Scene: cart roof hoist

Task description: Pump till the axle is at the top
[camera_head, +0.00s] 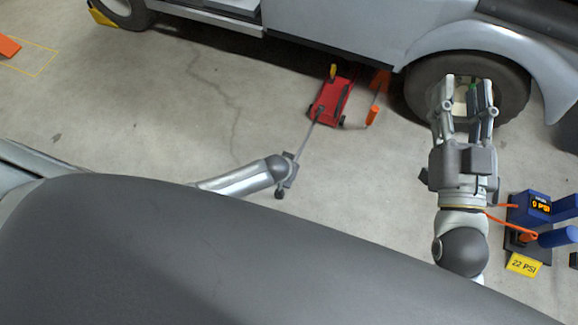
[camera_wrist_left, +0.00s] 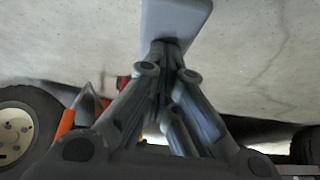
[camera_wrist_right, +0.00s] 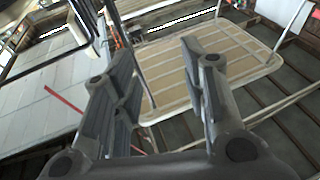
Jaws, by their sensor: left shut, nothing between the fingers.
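A red floor jack (camera_head: 333,98) sits on the floor at the cart's lower edge, left of the cart's dark wheel (camera_head: 425,88). A thin grey handle (camera_head: 305,137) runs from the jack to my left gripper (camera_head: 290,165). In the left wrist view, the left gripper (camera_wrist_left: 170,60) is shut, with its fingertips at a flat grey plate (camera_wrist_left: 178,15); I cannot tell whether they touch. My right gripper (camera_head: 470,82) is open and empty, raised in front of the wheel in the head view; its parted fingers show in the right wrist view (camera_wrist_right: 155,65). I cannot see the axle.
An orange piece (camera_head: 376,98) stands right of the jack. A yellow chock (camera_head: 103,17) lies by the far wheel. Floor between is clear.

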